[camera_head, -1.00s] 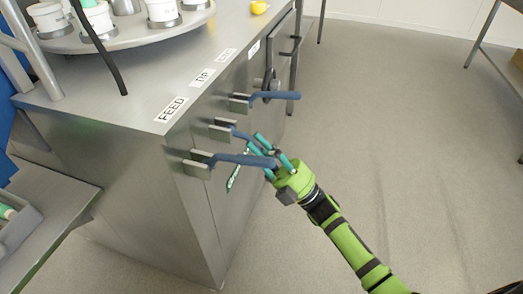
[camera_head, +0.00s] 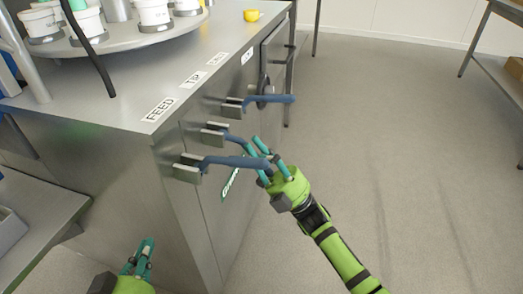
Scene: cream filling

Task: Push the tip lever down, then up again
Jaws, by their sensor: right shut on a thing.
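The tip lever (camera_head: 236,137) is the middle one of three blue levers on the side of the steel machine, below the TIP label (camera_head: 192,78). It slopes down from its bracket toward my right gripper. My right gripper (camera_head: 260,160) is shut on the outer part of the tip lever, partly hidden by its fingers and the nearer lever. My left gripper (camera_head: 146,247) is at the bottom left, low in front of the machine and away from the levers. Whether its fingers are apart is unclear.
The feed lever (camera_head: 225,161) runs close in front of my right gripper's fingers. A third lever (camera_head: 268,99) lies behind. The floor to the right is clear.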

